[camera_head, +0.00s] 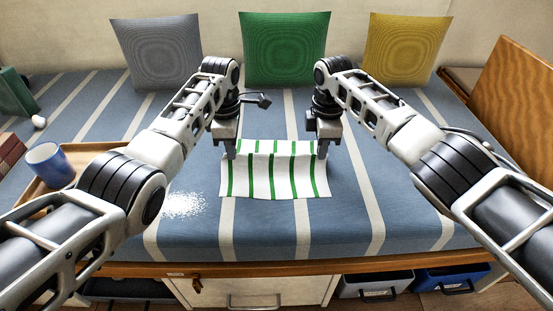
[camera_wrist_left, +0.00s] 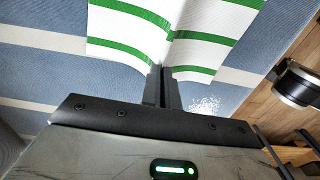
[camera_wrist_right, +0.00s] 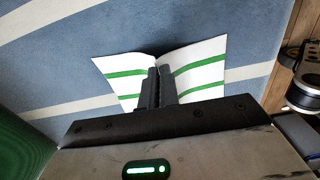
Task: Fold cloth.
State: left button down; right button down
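The white cloth with green stripes (camera_head: 275,181) lies on the blue striped bench cushion (camera_head: 345,235), its near part spread flat. The fingers hide the pinched edge itself.
Grey (camera_head: 160,48), green (camera_head: 284,48) and yellow (camera_head: 404,48) pillows stand at the back. White grains (camera_head: 183,205) lie left of the cloth. A blue mug (camera_head: 48,163) stands on a wooden tray (camera_head: 82,157) at left. The cushion right of the cloth is clear.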

pick_arm(q)
jog(key=shift+r, duration=0.6)
pick_arm(e)
jog(key=shift+r, duration=0.6)
